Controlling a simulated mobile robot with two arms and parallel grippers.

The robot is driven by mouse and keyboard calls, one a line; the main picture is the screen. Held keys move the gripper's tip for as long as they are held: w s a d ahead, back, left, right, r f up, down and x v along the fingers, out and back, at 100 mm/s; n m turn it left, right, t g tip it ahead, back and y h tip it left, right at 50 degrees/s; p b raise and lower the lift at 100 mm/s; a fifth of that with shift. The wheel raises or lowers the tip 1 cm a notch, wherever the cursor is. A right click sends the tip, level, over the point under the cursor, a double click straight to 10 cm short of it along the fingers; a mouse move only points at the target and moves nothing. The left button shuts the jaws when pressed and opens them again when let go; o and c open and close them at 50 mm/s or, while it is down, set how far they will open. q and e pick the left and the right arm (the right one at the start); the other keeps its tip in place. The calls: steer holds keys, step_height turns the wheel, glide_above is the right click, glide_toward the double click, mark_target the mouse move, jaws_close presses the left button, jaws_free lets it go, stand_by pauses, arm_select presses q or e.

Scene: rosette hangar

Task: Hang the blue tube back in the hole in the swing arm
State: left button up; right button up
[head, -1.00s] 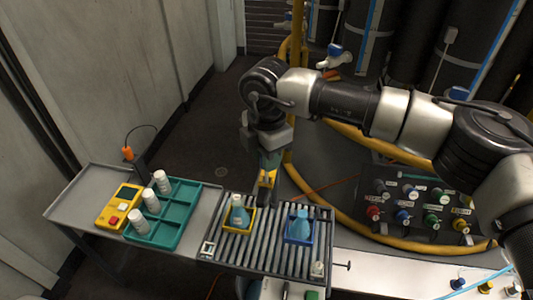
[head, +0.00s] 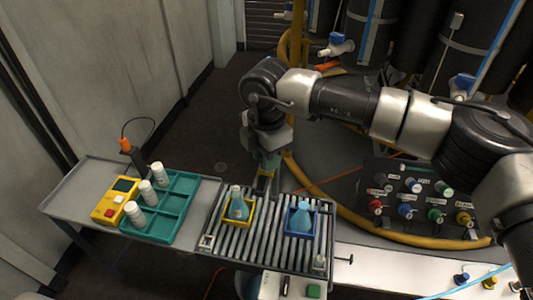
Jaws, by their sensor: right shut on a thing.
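My right gripper (head: 263,185) hangs low, just behind the roller conveyor and close to the yellow tray. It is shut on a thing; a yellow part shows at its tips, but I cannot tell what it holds. A thin light blue tube (head: 472,286) runs slantwise across the white surface at the bottom right, far from the gripper. I cannot tell whether it is the tube of the task. I cannot make out the swing arm or its hole for sure. My left gripper is not in view.
The roller conveyor (head: 268,250) carries a yellow tray (head: 224,213) and a blue tray (head: 288,228), each with a light blue flask. A green rack (head: 178,207) with white bottles stands left. A panel of coloured knobs (head: 405,215) and a yellow hose (head: 365,233) lie right.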

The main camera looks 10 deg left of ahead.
steer(key=shift+f, duration=0.1)
steer(key=shift+f+b, duration=0.2)
steer(key=shift+b, duration=0.3)
steer(key=o, duration=1.5)
steer(key=shift+o, duration=0.2)
steer(key=shift+r, duration=0.15)
steer(key=shift+r+p, duration=1.5)
steer(key=shift+r, duration=1.4)
